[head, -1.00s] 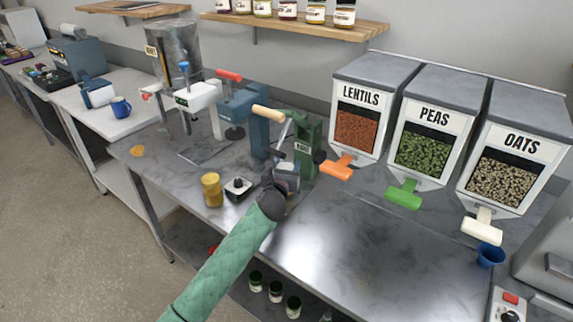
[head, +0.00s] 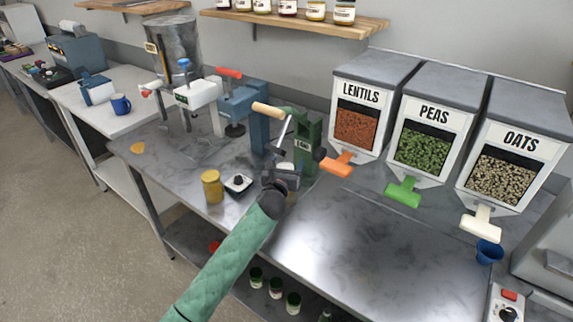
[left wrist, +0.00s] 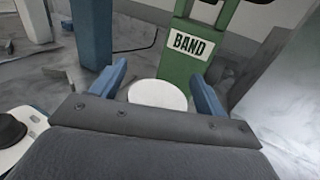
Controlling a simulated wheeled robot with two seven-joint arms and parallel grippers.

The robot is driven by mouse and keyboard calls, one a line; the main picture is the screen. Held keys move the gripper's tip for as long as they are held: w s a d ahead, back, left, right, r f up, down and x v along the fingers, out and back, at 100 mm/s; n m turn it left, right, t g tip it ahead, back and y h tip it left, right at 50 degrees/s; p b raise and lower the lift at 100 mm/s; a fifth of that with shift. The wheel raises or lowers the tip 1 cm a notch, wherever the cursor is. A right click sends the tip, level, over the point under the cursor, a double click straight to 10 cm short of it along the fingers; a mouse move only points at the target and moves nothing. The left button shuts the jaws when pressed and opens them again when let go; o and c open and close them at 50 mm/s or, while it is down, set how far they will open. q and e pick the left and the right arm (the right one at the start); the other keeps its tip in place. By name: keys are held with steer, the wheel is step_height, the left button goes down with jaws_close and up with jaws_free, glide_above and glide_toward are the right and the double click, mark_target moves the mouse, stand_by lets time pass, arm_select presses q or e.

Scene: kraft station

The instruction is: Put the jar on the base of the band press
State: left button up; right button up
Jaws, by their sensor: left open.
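The green band press (head: 307,140) stands near the middle of the bench, and its BAND label also shows in the left wrist view (left wrist: 187,43). A round white top, which looks like the jar's lid (left wrist: 158,95), sits in front of the press column. In the head view only a small pale part of the jar (head: 286,167) shows behind my gripper. My left gripper (head: 282,176) is open, with its blue fingers (left wrist: 162,84) on either side of the white top. The jar's body and the press base under it are hidden. My right gripper is not in view.
A yellow jar (head: 211,187) and a white dish with a black knob (head: 238,184) stand left of my gripper. A blue press (head: 250,115) stands close left of the band press. Dispensers (head: 420,130) with levers stand at the right. The front right bench is clear.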

arm_select(q)
steer(key=b+v, duration=0.3)
steer(key=v, duration=0.9)
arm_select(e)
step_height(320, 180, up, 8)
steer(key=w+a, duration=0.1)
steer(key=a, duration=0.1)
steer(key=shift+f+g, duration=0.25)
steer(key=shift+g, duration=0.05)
arm_select(q)
steer(key=shift+s+f, duration=0.1)
steer(key=shift+f, duration=0.05)
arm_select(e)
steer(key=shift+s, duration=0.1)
